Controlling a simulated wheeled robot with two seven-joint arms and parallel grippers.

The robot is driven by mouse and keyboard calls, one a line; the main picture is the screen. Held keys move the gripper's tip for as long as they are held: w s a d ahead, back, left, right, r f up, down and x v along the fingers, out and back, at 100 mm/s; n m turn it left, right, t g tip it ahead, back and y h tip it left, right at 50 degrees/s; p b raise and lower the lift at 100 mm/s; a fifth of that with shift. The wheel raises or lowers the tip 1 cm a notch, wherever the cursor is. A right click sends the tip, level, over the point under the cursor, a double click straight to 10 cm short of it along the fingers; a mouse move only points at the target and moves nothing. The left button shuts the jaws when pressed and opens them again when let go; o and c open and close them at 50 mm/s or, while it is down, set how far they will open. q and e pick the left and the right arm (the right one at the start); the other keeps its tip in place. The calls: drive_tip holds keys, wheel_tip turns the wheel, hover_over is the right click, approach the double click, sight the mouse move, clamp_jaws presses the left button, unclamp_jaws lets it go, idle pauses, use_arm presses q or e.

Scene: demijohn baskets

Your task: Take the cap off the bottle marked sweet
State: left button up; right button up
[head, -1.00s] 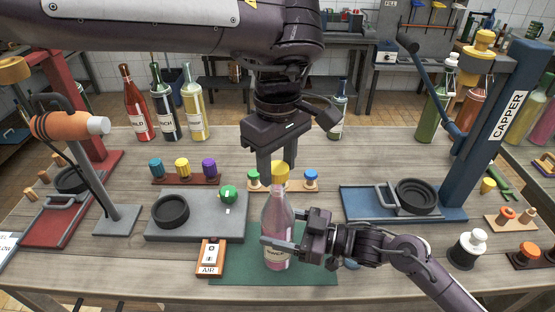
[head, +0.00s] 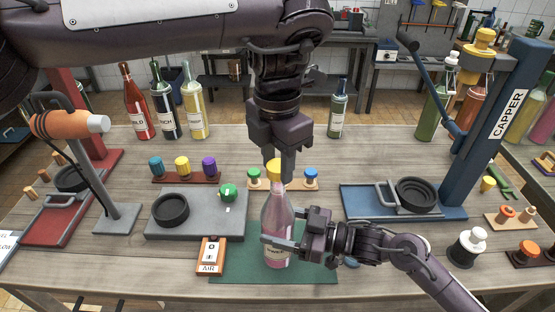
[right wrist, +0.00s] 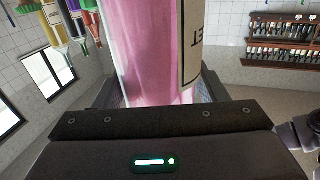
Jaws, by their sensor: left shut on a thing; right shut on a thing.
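A pink bottle (head: 275,225) stands upright on the green mat (head: 315,262). A yellow cap (head: 274,174) is on the bottle's neck. My left gripper (head: 276,168) comes down from above and is shut on the yellow cap, one finger hiding part of it. My right gripper (head: 283,240) is shut around the lower body of the bottle from the right.
A grey plate (head: 200,230) with a black ring and green knob is left of the mat. An AIR switch block (head: 211,256) is in front of it. The blue capper (head: 490,150) stands at the right. Spare caps on wooden racks (head: 186,178) and several bottles stand behind.

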use_arm(q)
drive_tip(key=n, duration=0.4)
drive_tip(key=shift+n, duration=0.3)
drive_tip(key=n, duration=1)
drive_tip(key=shift+n, duration=0.4)
drive_tip(key=n, duration=0.4)
drive_tip(key=shift+r, duration=0.1)
drive_tip(key=n, duration=0.4)
drive_tip(key=shift+w, duration=0.1)
drive_tip(key=n, duration=0.4)
drive_tip(key=shift+n, duration=0.4)
drive_tip(key=n, duration=0.9)
drive_tip(key=shift+a+r, duration=0.1)
drive_tip(key=shift+r, duration=0.15)
